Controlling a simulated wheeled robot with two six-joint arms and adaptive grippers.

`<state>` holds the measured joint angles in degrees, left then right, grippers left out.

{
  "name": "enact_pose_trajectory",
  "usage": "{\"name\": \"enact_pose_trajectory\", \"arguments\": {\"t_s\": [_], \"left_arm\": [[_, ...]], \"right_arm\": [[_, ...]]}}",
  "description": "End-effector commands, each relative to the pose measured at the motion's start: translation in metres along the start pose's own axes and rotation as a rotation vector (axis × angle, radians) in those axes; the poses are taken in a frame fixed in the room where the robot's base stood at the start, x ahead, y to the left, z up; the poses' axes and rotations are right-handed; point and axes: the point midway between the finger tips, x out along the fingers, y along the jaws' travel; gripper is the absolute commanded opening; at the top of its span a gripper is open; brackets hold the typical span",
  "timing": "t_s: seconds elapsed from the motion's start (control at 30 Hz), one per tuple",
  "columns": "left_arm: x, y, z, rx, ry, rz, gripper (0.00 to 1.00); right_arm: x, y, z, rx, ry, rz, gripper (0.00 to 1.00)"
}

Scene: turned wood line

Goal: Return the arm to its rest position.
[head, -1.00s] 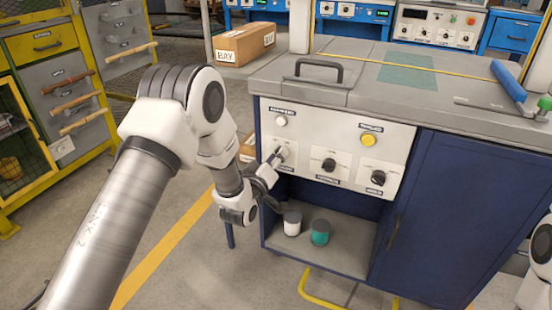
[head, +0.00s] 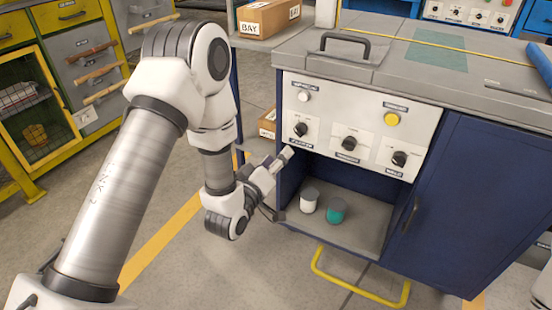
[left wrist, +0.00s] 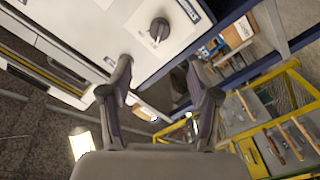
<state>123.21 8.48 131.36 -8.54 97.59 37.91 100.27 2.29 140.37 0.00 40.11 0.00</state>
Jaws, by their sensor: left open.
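My left arm comes in from the left in the head view, bent at the elbow. Its gripper (head: 280,162) is beside the left front edge of the blue workbench cabinet, below the control panel (head: 360,118). In the left wrist view the two fingers (left wrist: 158,85) stand apart with nothing between them. A black knob (head: 300,130) is just above the gripper in the head view, and a knob also shows beyond the fingers in the left wrist view (left wrist: 159,29). My right gripper is not in view.
The cabinet's open shelf (head: 350,220) holds a white jar (head: 309,201) and a teal jar (head: 336,210). A yellow bar (head: 360,283) juts out low in front. A yellow-framed rack (head: 60,120) stands at left. Floor is clear between rack and cabinet.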

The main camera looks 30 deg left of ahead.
Motion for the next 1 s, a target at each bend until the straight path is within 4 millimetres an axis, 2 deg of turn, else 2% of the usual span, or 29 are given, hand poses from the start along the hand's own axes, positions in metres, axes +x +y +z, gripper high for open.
{"name": "enact_pose_trajectory", "arguments": {"t_s": [0.47,0.57,0.67,0.77,0.8,0.9,1.0], "left_arm": [[-0.003,0.0,0.0,0.0,0.001,0.0,0.61],[-0.006,-0.007,0.008,0.0,-0.015,-0.013,0.61],[-0.02,-0.031,0.042,0.006,-0.086,-0.062,0.61],[-0.054,-0.071,0.097,0.03,-0.239,-0.186,0.61],[-0.073,-0.089,0.121,0.058,-0.325,-0.252,0.61],[-0.127,-0.13,0.171,0.157,-0.558,-0.409,0.61],[-0.181,-0.157,0.203,0.257,-0.778,-0.525,0.61]], "right_arm": [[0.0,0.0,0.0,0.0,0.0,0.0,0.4],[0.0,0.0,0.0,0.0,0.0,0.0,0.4],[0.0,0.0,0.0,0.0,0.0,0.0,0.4],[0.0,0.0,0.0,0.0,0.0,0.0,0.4],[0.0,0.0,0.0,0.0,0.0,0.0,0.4],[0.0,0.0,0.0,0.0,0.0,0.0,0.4],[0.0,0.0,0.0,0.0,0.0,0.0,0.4]]}}
